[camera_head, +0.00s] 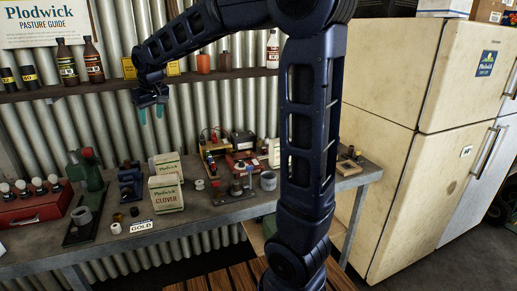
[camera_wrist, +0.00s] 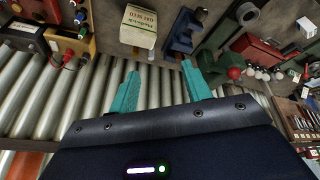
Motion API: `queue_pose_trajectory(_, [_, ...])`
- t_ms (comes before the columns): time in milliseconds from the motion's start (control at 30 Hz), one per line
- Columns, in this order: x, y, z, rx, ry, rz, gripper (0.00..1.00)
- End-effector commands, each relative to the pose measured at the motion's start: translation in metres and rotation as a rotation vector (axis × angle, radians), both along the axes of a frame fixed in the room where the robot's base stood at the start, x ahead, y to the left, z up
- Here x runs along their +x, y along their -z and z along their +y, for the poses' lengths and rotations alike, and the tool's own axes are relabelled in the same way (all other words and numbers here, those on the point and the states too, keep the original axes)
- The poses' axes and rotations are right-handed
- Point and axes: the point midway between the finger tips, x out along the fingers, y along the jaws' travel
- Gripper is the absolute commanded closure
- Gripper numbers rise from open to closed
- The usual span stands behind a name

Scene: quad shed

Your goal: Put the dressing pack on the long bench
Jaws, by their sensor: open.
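The long bench (camera_head: 205,216) is a grey-topped workbench along the corrugated wall, crowded with small goods. My gripper (camera_head: 151,114) hangs above its back part, in front of the wall and just below the shelf, apart from the bench. In the wrist view my gripper (camera_wrist: 160,76) shows two teal fingers spread apart with nothing between them. I cannot pick out the dressing pack for certain in either view. My upright arm hides part of the bench's right half.
Bottles stand on the shelf (camera_head: 110,86). A cream fridge (camera_head: 398,120) stands right of the bench. Small clear patches show along the bench's front.

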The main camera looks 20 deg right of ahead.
Motion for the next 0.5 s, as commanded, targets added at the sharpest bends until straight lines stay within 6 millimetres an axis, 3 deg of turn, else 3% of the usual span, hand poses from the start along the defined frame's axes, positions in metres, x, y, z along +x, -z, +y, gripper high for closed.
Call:
queue_pose_trajectory(33, [-0.009,-0.005,-0.025,0.002,0.032,-0.004,0.52])
queue_pose_trajectory(200, [-0.044,-0.009,-0.096,0.006,0.131,-0.003,0.52])
queue_pose_trajectory(500, [-0.122,0.002,-0.2,0.026,0.305,0.001,0.52])
